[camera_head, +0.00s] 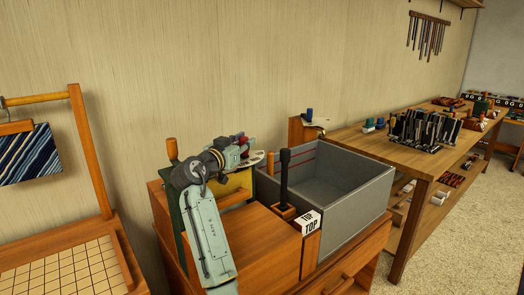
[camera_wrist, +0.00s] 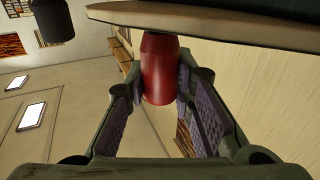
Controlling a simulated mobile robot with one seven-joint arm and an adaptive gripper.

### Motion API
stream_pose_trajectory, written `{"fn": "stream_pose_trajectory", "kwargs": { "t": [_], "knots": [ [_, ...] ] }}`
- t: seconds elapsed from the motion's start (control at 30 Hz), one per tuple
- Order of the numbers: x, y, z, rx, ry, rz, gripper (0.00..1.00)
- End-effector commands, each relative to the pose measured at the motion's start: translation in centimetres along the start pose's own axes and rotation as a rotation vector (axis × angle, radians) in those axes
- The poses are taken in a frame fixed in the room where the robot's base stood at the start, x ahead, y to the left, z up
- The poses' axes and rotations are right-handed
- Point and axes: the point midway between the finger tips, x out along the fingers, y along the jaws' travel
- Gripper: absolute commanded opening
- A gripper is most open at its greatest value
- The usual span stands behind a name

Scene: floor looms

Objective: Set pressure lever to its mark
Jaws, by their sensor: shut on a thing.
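My gripper (camera_head: 243,146) is at the wooden cabinet by the wall, beside a pale flat plate (camera_head: 256,158). In the wrist view, my gripper (camera_wrist: 160,88) has its two padded fingers shut on a red knob (camera_wrist: 160,62), with one finger on each side. I take the knob to be the pressure lever's handle. The pale plate's edge (camera_wrist: 215,28) lies close by the knob's far end. In the head view the fingers and plate are small, and I cannot make out a mark. The lever's shaft is hidden.
A tall black handle (camera_head: 284,174) stands upright close right of my gripper, by a white block (camera_head: 308,222) marked TOP. A grey open bin (camera_head: 352,212) is further right. An orange-topped post (camera_head: 172,150) is left of my arm. The cabinet top's front is clear.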

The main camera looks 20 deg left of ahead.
Motion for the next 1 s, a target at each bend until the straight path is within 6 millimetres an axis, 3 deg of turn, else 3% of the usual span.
{"fn": "stream_pose_trajectory", "kwargs": {
  "t": [0.27, 0.87, 0.9, 1.0],
  "knots": [
    [-1.08, -1.23, 0.02, -0.001, 0.001, 0.111, 0.00],
    [-1.26, -1.29, -0.09, 0.000, 0.000, 0.150, 0.00],
    [-1.26, -1.29, -0.09, 0.000, 0.000, 0.150, 0.24],
    [-1.27, -1.31, -0.07, 0.000, 0.000, 0.150, 0.30]
  ]
}}
